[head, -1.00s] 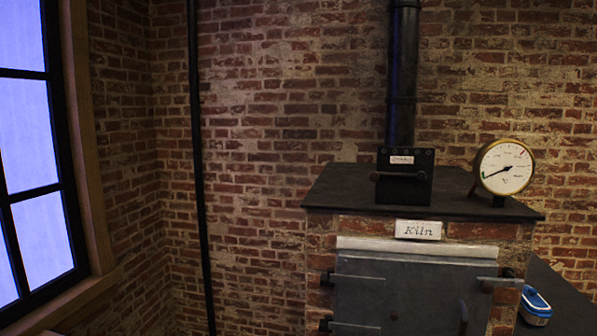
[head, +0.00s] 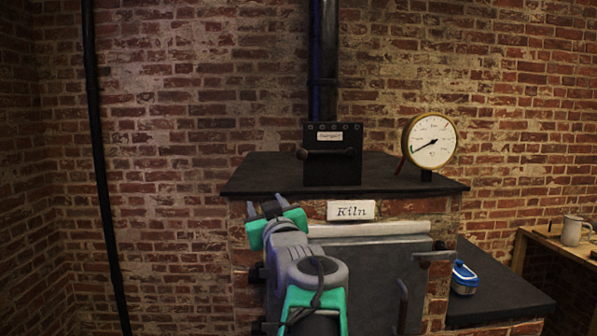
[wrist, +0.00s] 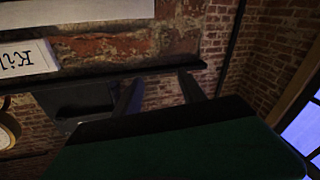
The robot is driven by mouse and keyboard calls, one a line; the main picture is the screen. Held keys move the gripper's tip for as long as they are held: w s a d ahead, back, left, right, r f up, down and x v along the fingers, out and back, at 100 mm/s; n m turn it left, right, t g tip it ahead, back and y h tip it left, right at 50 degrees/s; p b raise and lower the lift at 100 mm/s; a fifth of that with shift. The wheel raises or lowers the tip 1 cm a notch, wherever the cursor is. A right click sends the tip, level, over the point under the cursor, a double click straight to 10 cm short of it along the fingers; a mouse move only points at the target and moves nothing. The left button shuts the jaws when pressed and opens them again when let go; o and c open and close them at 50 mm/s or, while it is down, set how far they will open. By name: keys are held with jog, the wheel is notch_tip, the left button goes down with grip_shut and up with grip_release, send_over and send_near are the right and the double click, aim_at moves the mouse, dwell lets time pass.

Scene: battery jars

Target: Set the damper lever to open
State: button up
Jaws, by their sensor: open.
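The damper box (head: 342,172) is black with a small white label and stands on the kiln top at the foot of the flue. Its dark damper lever (head: 328,153) lies about level across the front, with a knob at its left end. In the wrist view the box (wrist: 80,101) shows upside down, and I cannot make out the lever. My gripper (head: 266,205) is open and empty. It is in front of the kiln's upper left, below and left of the lever and apart from it. Its two fingers (wrist: 160,92) also show in the wrist view.
The kiln top (head: 262,178) overhangs the brick front near my gripper. A white Kiln sign (head: 351,210) is right of the gripper. A round gauge (head: 430,140) stands right of the damper box. A blue-lidded container (head: 464,278) sits on the lower side surface. The kiln top's left part is clear.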

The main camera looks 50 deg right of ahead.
aim_at(303, 157)
jog(key=s+d+r+t+h, duration=0.1)
jog(key=s+d+r+h, duration=0.35)
jog(key=s+r, duration=0.3)
jog(key=shift+m, duration=0.3)
jog(key=p+x, duration=0.2)
jog(key=x, duration=0.6)
jog(key=shift+d, duration=0.15)
jog(key=shift+c, duration=0.2)
grip_shut()
jog(key=shift+s+f, duration=0.1)
